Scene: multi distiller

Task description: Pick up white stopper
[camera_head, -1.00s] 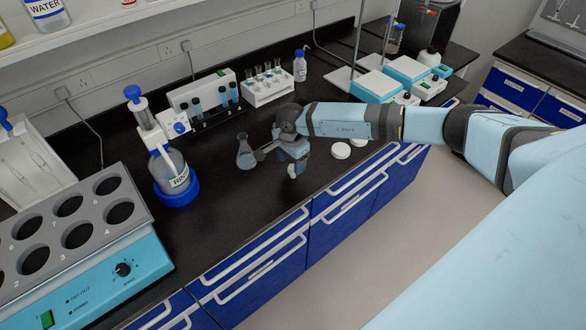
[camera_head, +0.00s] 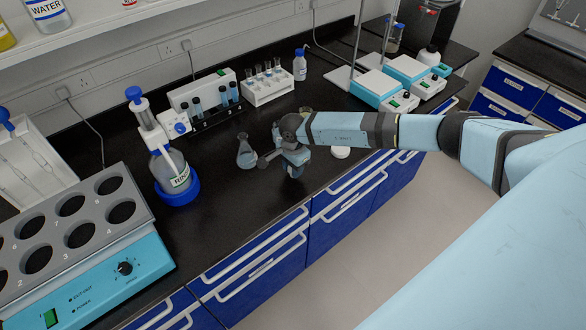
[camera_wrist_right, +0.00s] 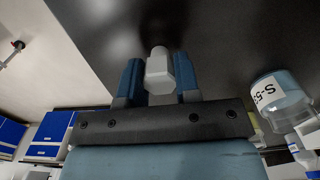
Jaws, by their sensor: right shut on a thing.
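In the right wrist view the white stopper (camera_wrist_right: 158,70) sits between the two blue fingers of my right gripper (camera_wrist_right: 158,80), which is shut on it. In the head view my right gripper (camera_head: 293,170) points down over the black bench, close to its front edge. The stopper cannot be made out there. A conical flask (camera_head: 246,156) stands just left of the gripper; a labelled vessel (camera_wrist_right: 282,98) shows at the right in the wrist view. My left gripper is not in view.
Racks of tubes (camera_head: 267,88) stand behind my gripper. A white disc (camera_head: 341,152) lies to its right. Bare bench (camera_head: 225,215) lies in front of the flask.

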